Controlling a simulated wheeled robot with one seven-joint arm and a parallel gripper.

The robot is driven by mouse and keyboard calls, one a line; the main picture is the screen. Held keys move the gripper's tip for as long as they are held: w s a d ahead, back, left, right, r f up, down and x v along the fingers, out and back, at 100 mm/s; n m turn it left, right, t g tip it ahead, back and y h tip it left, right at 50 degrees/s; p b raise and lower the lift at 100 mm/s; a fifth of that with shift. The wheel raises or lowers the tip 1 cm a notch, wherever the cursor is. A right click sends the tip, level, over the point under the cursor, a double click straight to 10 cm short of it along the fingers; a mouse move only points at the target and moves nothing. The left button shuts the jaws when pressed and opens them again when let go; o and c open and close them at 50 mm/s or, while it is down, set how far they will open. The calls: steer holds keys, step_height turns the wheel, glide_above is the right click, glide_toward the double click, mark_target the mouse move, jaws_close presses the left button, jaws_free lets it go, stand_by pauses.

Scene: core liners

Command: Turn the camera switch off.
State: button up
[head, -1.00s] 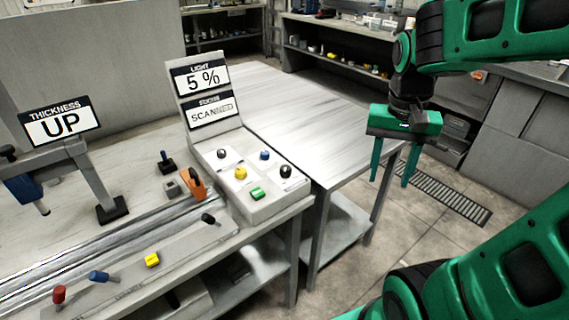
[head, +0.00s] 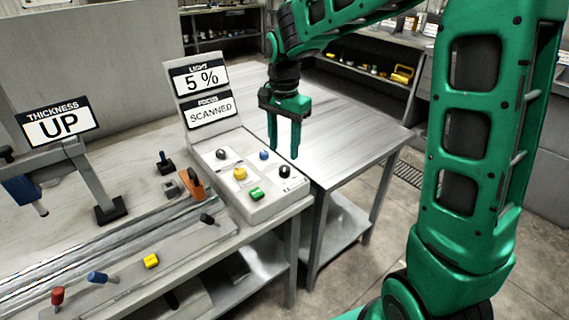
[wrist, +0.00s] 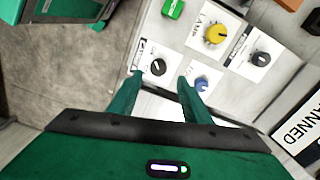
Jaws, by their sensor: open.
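The sloped white control panel (head: 240,195) carries several knobs with small labels I cannot read, so I cannot tell which is the camera switch. A black knob (head: 284,171) sits at its right end; it also shows in the wrist view (wrist: 158,67), in line between my fingertips. A blue knob (head: 264,155), a yellow knob (head: 240,174), another black knob (head: 221,154) and a green button (head: 257,194) are beside it. My gripper (head: 284,152) is open, empty, pointing down above the panel's right end. In the wrist view the blue knob (wrist: 201,84) is near the right finger.
Upright signs on the panel read "LIGHT 5 %" (head: 201,79) and "SCANNED" (head: 210,111). A "THICKNESS UP" sign (head: 58,123) stands left. The bench also holds an orange-handled part (head: 193,185) and a rail with coloured knobs. A bare metal table (head: 345,125) lies behind and right.

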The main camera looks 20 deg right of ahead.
mark_target(284, 167)
step_height(284, 167, down, 7)
steer(key=shift+r, duration=0.2)
steer(key=c, duration=1)
steer(key=shift+d, duration=0.2)
steer(key=shift+c, duration=0.2)
steer(key=shift+a+r, duration=0.1)
